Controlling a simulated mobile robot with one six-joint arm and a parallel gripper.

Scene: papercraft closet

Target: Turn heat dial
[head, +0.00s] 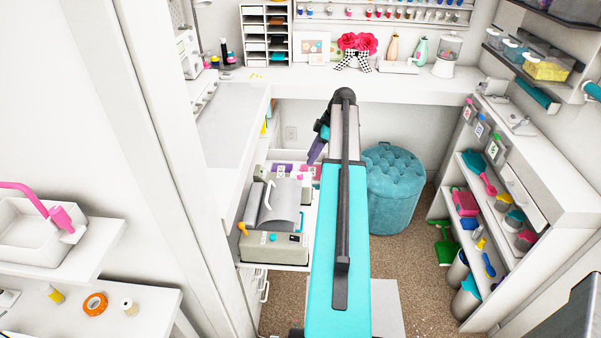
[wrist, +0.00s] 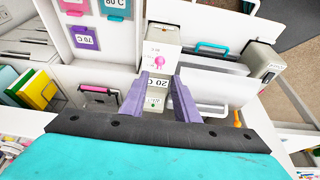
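A small pink knob (wrist: 159,62), which looks like the heat dial, sits on a white panel at the end of the grey-white machine (head: 262,250). A label reading "20 C" (wrist: 157,83) shows just below it in the wrist view. My gripper (wrist: 160,80) has two purple fingers, spread apart with nothing between them. The fingertips point toward the knob, which appears just beyond them; I cannot tell any contact.
The machine has a grey sheet (head: 281,208) on top and an orange knob (head: 242,228). Temperature cards, including "70 C" (wrist: 84,37) and "80 C" (wrist: 116,8), lie beside it. A teal ottoman (head: 393,195) stands to the right. Shelves (head: 540,185) line the right wall.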

